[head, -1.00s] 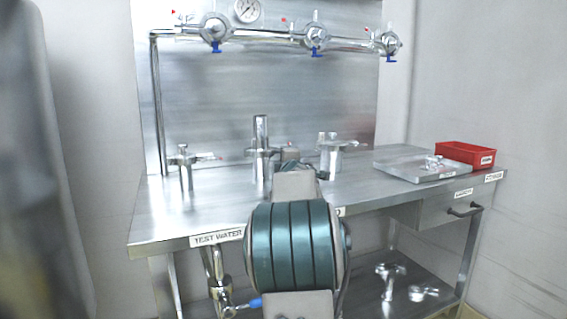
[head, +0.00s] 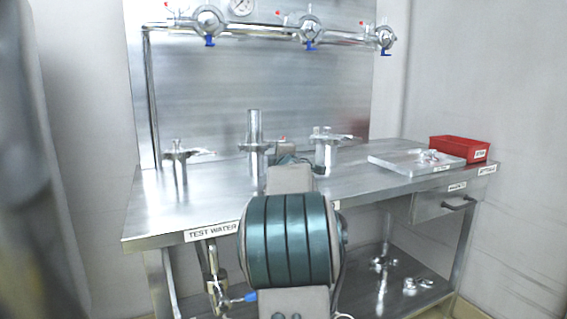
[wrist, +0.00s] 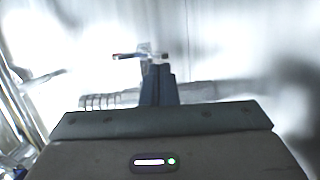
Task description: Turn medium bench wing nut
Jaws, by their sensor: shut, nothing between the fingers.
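Three metal fittings stand in a row on the steel bench (head: 160,215): a short left one (head: 180,158), a tall middle one (head: 254,135) and a right one (head: 324,150). Each has bright side parts near its top, but I cannot make out which is the medium wing nut. In the wrist view my gripper (wrist: 158,70) is shut and empty, its dark fingers together. Just beyond the fingertips is a small bright metal part with a red-tipped lever (wrist: 128,56); contact cannot be told. In the head view my arm hides the gripper.
A flat metal tray (head: 415,162) with small parts and a red bin (head: 459,149) sit at the bench's right end. A pipe with valves (head: 270,33) runs across the back panel. A drawer (head: 440,200) and lower shelf (head: 400,292) are below.

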